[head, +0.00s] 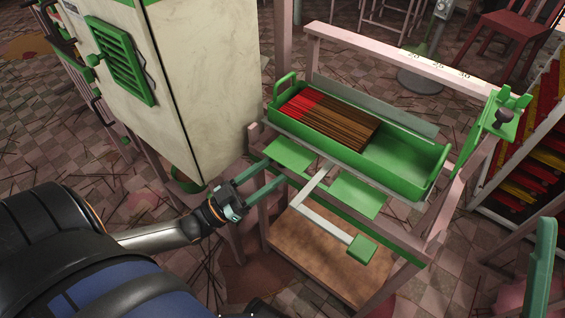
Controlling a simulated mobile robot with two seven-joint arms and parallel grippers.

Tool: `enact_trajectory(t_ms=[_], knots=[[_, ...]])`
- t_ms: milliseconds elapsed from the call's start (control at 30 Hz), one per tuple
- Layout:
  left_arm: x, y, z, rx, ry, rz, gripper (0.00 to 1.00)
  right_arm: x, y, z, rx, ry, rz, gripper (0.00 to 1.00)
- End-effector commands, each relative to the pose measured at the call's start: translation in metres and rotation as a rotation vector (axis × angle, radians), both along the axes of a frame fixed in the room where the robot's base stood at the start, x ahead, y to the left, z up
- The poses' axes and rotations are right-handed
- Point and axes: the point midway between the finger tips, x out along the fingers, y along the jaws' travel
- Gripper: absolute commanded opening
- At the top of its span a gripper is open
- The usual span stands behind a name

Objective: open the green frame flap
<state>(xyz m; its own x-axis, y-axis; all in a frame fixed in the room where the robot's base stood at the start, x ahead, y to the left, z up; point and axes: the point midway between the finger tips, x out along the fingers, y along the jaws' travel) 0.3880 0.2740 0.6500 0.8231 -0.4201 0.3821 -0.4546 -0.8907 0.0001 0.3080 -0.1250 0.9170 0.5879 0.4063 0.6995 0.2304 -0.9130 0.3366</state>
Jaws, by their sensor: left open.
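A pinkish frame (392,57) holds a green tray (403,163) with a bundle of red-tipped brown sticks (328,118) in its left part. Below the tray's front side, two flat green panels stick out, a left one (291,154) and a right one (358,194). I cannot tell for certain which is the flap. My left gripper (275,173) is open and empty, its two fingers pointing at the frame's left front corner, near the left panel. I cannot tell whether a finger touches the frame. My right gripper is not in view.
A tall cream cabinet (205,75) with a green vent stands close on the left. A pale bar with a green pad (361,249) extends forward over a brown lower board (318,262). A rack of coloured sticks (530,150) stands at right. Thin sticks litter the tiled floor.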

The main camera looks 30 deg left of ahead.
Motion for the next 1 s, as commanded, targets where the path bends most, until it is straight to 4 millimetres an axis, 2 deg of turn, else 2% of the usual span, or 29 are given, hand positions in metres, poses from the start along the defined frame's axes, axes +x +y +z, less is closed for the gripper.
enact_trajectory(t_ms=[100,233,633,1000], knots=[[0.016,-0.008,0.008,-0.002,-0.004,0.0,0.58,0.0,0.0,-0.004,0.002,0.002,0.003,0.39],[0.027,-0.014,0.013,-0.001,-0.003,0.0,0.58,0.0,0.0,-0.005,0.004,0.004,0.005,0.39],[0.033,-0.017,0.015,0.0,0.0,0.001,0.57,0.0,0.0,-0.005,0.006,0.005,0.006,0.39],[0.032,-0.016,0.015,0.0,0.0,0.001,0.15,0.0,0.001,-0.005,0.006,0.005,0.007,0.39]])
